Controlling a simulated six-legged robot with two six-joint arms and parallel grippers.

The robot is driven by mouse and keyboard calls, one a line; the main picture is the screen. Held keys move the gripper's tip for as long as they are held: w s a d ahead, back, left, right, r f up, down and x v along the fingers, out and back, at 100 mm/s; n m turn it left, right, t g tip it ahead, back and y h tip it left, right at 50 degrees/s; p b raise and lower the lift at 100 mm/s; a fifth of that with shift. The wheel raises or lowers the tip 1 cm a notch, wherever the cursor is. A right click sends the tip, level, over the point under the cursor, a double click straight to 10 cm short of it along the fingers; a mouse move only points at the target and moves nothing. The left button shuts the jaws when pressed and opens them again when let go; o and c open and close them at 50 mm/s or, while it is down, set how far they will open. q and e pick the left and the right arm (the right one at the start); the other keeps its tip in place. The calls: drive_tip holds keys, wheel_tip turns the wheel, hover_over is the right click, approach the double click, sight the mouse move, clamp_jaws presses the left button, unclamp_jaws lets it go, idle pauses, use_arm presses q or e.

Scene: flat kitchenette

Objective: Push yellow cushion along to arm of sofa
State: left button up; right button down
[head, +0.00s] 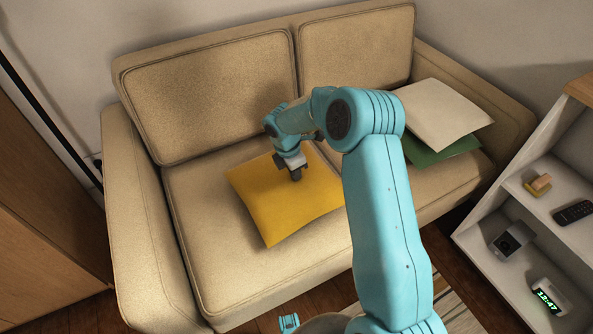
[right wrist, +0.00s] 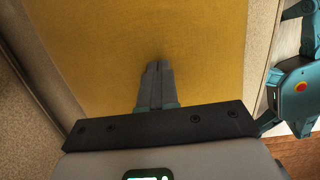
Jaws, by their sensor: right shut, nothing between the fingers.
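The yellow cushion (head: 270,215) lies flat on the left seat of the beige sofa (head: 225,290). Bare seat shows between it and the sofa's left arm (head: 137,200). The sofa's right arm (head: 490,92) is beyond the other cushions. My right gripper (head: 297,176) points down over the cushion's back part, shut and empty. In the right wrist view its closed fingers (right wrist: 158,68) stand against the yellow cushion (right wrist: 150,30), which fills most of the picture; I cannot tell whether they touch it. My right arm hides the cushion's right edge.
A cream cushion (head: 440,112) lies over a green cushion (head: 440,151) on the right seat. A white shelf (head: 530,215) with a remote (head: 574,212) and a clock (head: 547,295) stands at the right. A wooden cabinet (head: 45,200) stands at the left.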

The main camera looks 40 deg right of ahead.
drive_tip(key=w+a, duration=0.2)
drive_tip(key=a, duration=0.6)
drive_tip(key=w+a+p, duration=0.1)
drive_tip(key=w+a, duration=0.1)
drive_tip(key=a, duration=0.7)
drive_tip(key=shift+w+a+f, duration=0.25)
drive_tip(key=shift+f, duration=0.2)
drive_tip(key=shift+w+r+p, duration=0.15)
drive_tip(key=shift+r+p, duration=0.55)
drive_tip(key=shift+p, duration=0.05)
drive_tip(key=shift+r, duration=0.1)
drive_tip(key=w+a+p, duration=0.1)
drive_tip(key=w+a, duration=0.2)
drive_tip(key=a, duration=0.8)
drive_tip(key=shift+w+a, duration=0.15)
